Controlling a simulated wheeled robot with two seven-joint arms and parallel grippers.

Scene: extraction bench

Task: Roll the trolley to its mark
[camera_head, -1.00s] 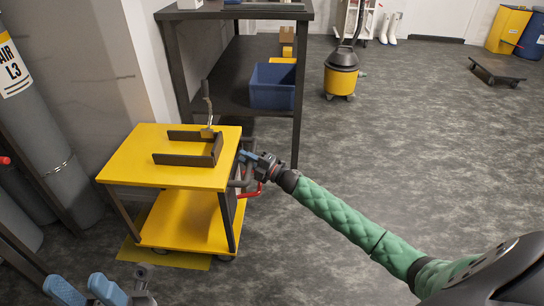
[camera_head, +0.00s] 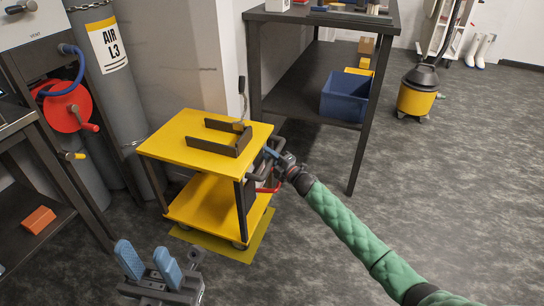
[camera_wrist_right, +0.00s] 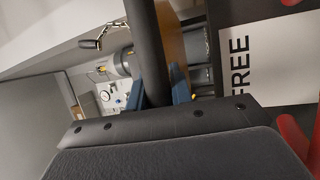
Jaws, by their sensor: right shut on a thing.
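The yellow trolley (camera_head: 165,146) stands upright at centre left, with a dark bracket (camera_head: 229,146) on its top. A yellow floor mark (camera_head: 258,228) lies under it; strips of the mark show along the trolley's front and right sides, and the rest is hidden. My right gripper (camera_head: 277,160) is shut on the trolley's dark handle (camera_head: 258,172) at its right side. In the right wrist view the handle bar (camera_wrist_right: 151,45) passes between the blue finger pads. My left gripper (camera_head: 148,262) is open and empty, low in the picture in front of the trolley.
A dark bench (camera_head: 357,165) with a blue bin (camera_head: 345,95) stands behind the trolley to the right. Grey gas cylinders (camera_head: 115,95) stand to the left. A red lever (camera_head: 270,188) is below the handle. The floor at right is open, with a yellow vacuum (camera_head: 416,98) farther back.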

